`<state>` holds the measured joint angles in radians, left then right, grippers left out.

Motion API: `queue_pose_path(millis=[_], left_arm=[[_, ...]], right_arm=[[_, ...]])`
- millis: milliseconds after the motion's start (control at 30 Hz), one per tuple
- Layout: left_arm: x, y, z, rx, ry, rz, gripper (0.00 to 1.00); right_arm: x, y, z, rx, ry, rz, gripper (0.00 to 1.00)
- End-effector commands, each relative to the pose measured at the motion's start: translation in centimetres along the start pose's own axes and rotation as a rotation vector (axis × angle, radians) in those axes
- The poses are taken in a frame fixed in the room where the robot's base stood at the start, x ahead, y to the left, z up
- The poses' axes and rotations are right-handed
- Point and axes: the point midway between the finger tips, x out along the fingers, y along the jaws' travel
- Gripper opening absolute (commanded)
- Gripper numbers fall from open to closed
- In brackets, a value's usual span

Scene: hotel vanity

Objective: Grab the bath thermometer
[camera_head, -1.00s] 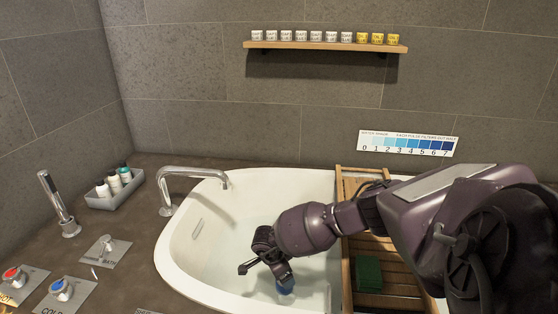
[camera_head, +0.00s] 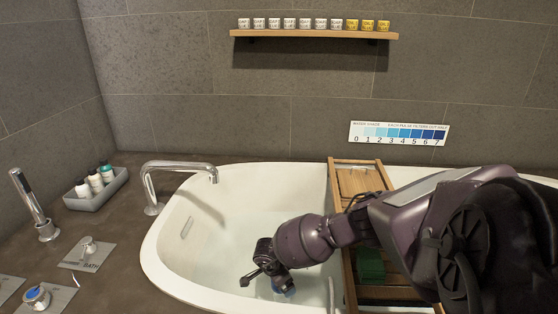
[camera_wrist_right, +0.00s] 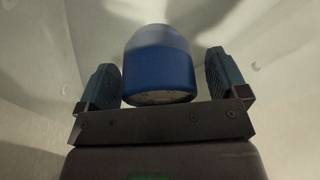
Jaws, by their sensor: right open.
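The bath thermometer appears to be the blue rounded object (camera_wrist_right: 158,72) between the two fingers of my right gripper (camera_wrist_right: 163,82) in the right wrist view. The fingers stand open on either side of it, with gaps showing. In the head view my right gripper (camera_head: 266,277) reaches down into the white bathtub (camera_head: 160,245). Only a small blue part of the thermometer (camera_head: 290,293) shows there, beside and below the gripper. The rest is hidden by the gripper. My left gripper is not in view.
A wooden bath tray (camera_head: 347,163) with a green block (camera_head: 370,264) spans the tub beneath my right arm. A chrome faucet (camera_head: 180,166) overhangs the tub's left side. A grey bottle tray (camera_head: 92,200) and hand shower (camera_head: 32,208) stand left. A shelf (camera_head: 315,34) holds several cups.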

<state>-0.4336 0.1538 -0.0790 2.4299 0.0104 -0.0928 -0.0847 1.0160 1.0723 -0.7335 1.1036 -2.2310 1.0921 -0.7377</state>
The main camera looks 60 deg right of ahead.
Motion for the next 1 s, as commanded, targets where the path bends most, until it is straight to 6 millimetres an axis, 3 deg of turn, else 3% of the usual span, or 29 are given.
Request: queue_pose_path(millis=[67, 467, 767, 1000], left_arm=[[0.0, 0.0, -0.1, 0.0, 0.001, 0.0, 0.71], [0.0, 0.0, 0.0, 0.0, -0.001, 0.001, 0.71], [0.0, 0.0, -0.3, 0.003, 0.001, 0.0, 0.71], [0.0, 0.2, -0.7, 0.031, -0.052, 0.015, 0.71]], right_arm=[[-0.1, 0.0, 0.0, 0.0, -0.001, -0.001, 0.92], [-0.1, 0.0, 0.0, 0.0, 0.0, 0.0, 0.33], [-0.7, -0.1, -0.1, 0.0, -0.001, -0.002, 0.33], [-5.0, -0.5, -1.3, 0.003, -0.005, -0.012, 0.33]])
